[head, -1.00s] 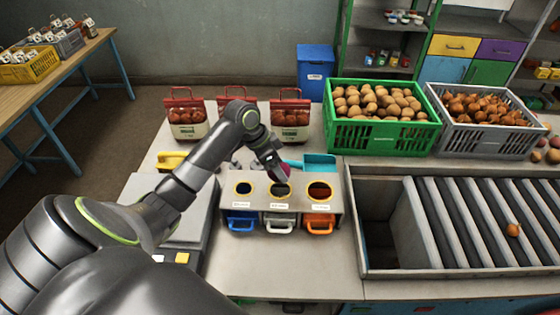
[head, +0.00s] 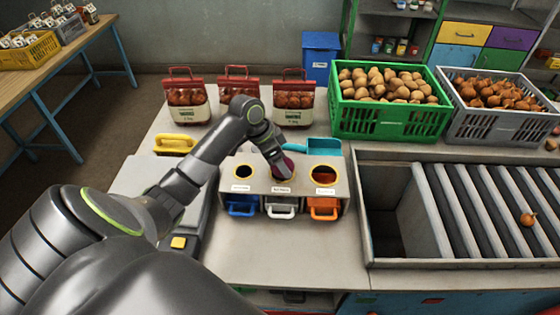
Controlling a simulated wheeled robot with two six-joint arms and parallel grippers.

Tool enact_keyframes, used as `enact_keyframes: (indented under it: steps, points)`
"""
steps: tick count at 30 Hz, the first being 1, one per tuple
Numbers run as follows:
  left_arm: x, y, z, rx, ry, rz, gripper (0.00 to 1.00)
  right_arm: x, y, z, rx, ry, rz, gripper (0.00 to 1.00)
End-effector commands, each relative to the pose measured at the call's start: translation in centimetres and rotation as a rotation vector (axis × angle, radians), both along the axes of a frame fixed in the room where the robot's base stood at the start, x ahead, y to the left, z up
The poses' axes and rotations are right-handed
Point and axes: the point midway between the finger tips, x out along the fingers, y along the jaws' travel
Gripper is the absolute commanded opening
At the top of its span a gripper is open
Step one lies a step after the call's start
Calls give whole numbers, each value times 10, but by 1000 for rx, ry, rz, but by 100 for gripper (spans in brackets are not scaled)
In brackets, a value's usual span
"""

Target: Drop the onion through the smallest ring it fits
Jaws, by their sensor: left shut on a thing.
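A dark red-purple onion (head: 288,168) is in my left gripper (head: 279,160), which is shut on it at the middle ring of the sizing box (head: 262,184). The onion and fingers cover most of that ring; I cannot tell whether the onion touches it. The left ring (head: 243,172) is the smallest-looking and is clear. The right ring (head: 324,175) looks largest, with orange showing inside. Below the rings are a blue drawer (head: 241,207), a white drawer (head: 281,208) and an orange drawer (head: 323,209). My right gripper is not in view.
Red-topped onion sacks (head: 187,105) stand behind the box. A yellow-handled item (head: 174,143) and a teal scoop (head: 322,147) lie nearby. A green crate (head: 385,122) and a grey crate (head: 483,126) stand right, behind the rollers (head: 471,217), which carry an orange onion (head: 527,219).

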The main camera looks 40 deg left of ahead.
Motion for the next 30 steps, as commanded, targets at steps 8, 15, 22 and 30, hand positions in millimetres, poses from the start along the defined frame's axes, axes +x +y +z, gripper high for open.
enact_keyframes:
  steps: [8, 15, 22, 30]
  points:
    - [0, 0, 0, 1, -1, 0, 84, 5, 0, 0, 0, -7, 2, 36]
    - [0, 1, 1, 1, -1, 0, 84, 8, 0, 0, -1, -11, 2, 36]
    - [-6, 10, 25, 6, -4, -1, 84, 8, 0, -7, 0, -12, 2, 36]
    - [-19, 28, 74, 7, -5, 0, 84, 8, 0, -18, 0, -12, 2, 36]
